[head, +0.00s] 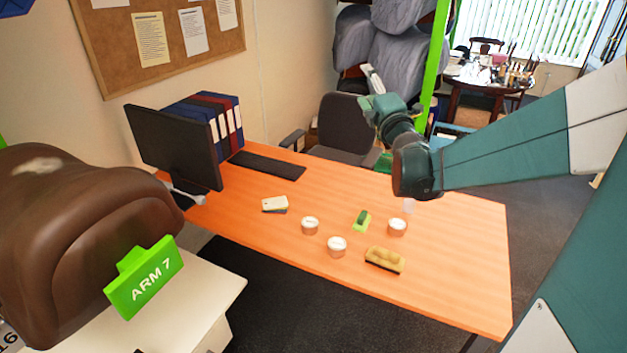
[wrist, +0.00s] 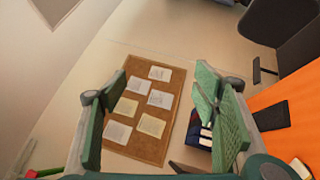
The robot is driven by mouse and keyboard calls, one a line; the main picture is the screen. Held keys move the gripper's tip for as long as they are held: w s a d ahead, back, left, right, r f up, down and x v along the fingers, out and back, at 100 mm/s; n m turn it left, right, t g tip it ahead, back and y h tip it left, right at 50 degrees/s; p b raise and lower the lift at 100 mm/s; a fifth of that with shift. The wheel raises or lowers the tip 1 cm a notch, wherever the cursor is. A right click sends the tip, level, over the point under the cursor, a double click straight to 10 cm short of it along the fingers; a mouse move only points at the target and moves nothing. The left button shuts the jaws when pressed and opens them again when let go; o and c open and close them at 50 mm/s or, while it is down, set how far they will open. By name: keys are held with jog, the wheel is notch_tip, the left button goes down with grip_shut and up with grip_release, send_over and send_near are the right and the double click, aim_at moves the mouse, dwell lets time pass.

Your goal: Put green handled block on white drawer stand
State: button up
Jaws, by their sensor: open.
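The green handled block (head: 362,221) sits on the orange desk between small white-topped tubs, its darker green handle upward. The white drawer stand (head: 222,283) is at the lower left, with a brown saddle and a green "ARM 7" sign over much of it. My gripper (head: 373,88) is raised high above the far side of the desk, well apart from the block. In the wrist view my gripper (wrist: 163,82) shows its two green fingers spread wide with nothing between them, facing the notice board. Neither block nor stand can be made out there.
White-topped tubs (head: 310,225) stand near the block, and a tan brush-like item (head: 385,261) lies in front. A monitor (head: 174,147), binders (head: 215,120) and a keyboard (head: 267,165) fill the desk's left end. A grey chair (head: 345,128) is behind. The desk's right end is clear.

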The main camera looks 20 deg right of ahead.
jog(key=w+d+f+n+y, duration=0.2)
jog(key=w+f+n+y, duration=0.25)
jog(key=f+n, duration=0.35)
jog(key=n+g+y+b, duration=0.3)
jog(key=n+g+y, duration=0.65)
jog(key=n, duration=0.85)
send_near(365, 215)
jog(key=shift+w+a+r+h, duration=0.1)
jog(key=shift+w+a+h, duration=0.3)
jog(key=shift+w+a, duration=0.25)
jog(key=shift+x, duration=1.25)
jog(key=shift+b+x, duration=0.9)
jog(key=shift+x, duration=1.7)
